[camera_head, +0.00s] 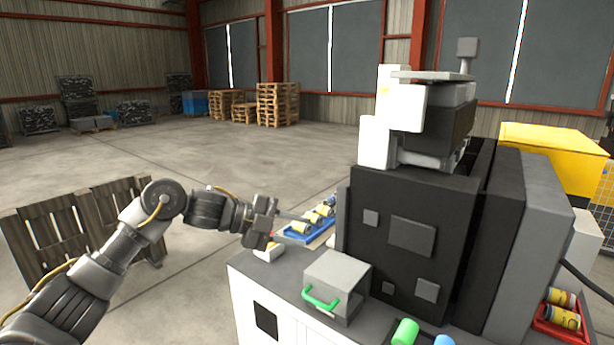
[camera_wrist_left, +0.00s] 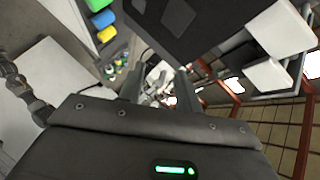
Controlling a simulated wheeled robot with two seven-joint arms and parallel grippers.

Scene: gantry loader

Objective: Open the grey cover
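The grey cover (camera_head: 345,272) is a box-like lid with a green handle (camera_head: 320,299) on its front side, on the white cabinet (camera_head: 258,295). It looks closed. My left gripper (camera_head: 285,228) is up and to the left of the cover, beyond its far left corner and apart from the handle. Its two fingers are spread with nothing between them; they also show apart in the left wrist view (camera_wrist_left: 160,88). I cannot make out the cover in the left wrist view. My right gripper is not in view.
A tall dark machine (camera_head: 410,235) stands right behind the cover. A blue tray (camera_head: 308,232) with yellow cylinders lies beyond the gripper. A red bin (camera_head: 560,320) is at right. Wooden pallets (camera_head: 85,235) stand at left.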

